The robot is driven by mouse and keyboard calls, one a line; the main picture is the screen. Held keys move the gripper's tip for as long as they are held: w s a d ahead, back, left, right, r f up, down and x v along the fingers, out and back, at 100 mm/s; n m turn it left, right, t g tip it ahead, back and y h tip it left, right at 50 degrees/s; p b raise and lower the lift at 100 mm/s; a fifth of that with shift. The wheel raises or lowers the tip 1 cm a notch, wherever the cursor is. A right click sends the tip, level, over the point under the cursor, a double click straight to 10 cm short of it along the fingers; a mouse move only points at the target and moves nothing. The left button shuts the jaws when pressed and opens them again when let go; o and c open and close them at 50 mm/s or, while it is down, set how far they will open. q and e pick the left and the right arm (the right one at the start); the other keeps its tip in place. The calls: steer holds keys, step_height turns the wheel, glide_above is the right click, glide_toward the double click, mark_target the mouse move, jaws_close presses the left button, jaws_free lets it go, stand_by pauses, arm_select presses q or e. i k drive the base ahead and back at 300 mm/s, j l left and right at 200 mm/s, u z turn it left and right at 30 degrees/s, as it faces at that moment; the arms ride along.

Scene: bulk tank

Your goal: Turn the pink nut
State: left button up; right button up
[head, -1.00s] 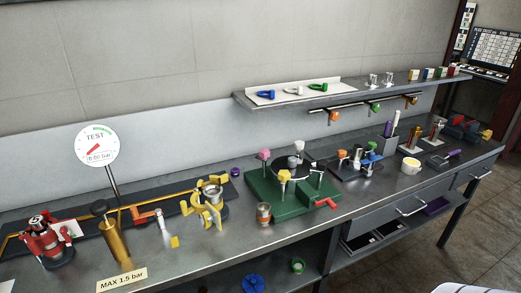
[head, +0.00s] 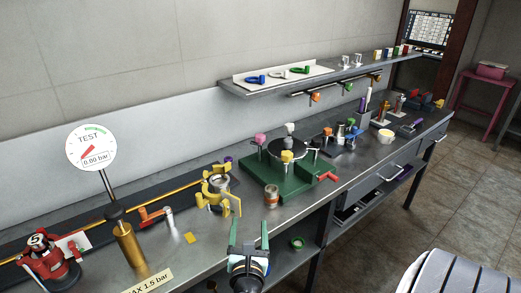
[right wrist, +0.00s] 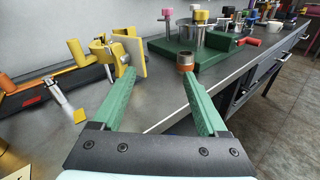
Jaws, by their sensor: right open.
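The pink nut (head: 260,138) sits on top of a post at the back left corner of the green base (head: 262,177). It also shows near the top of the right wrist view (right wrist: 168,13). The base carries a round metal tank (head: 288,150), with a yellow nut (head: 287,156) at the front and a white one (head: 289,129) at the back. My right gripper (head: 249,222) is open and empty in front of the bench, well short of the pink nut. In its wrist view, its two green fingers (right wrist: 157,72) stand apart. My left gripper is not in view.
A small copper-coloured cup (head: 271,195) stands on the bench in front of the green base. A yellow clamp assembly (head: 219,188) is to its left. A red handle (head: 328,177) sticks out at the base's right. A shelf (head: 312,80) with hooks hangs above.

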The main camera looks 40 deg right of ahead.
mark_target(259, 138)
steer(key=i+l, duration=0.45)
steer(key=l, duration=0.25)
steer(key=i+l, duration=0.25)
steer(key=l, duration=0.1)
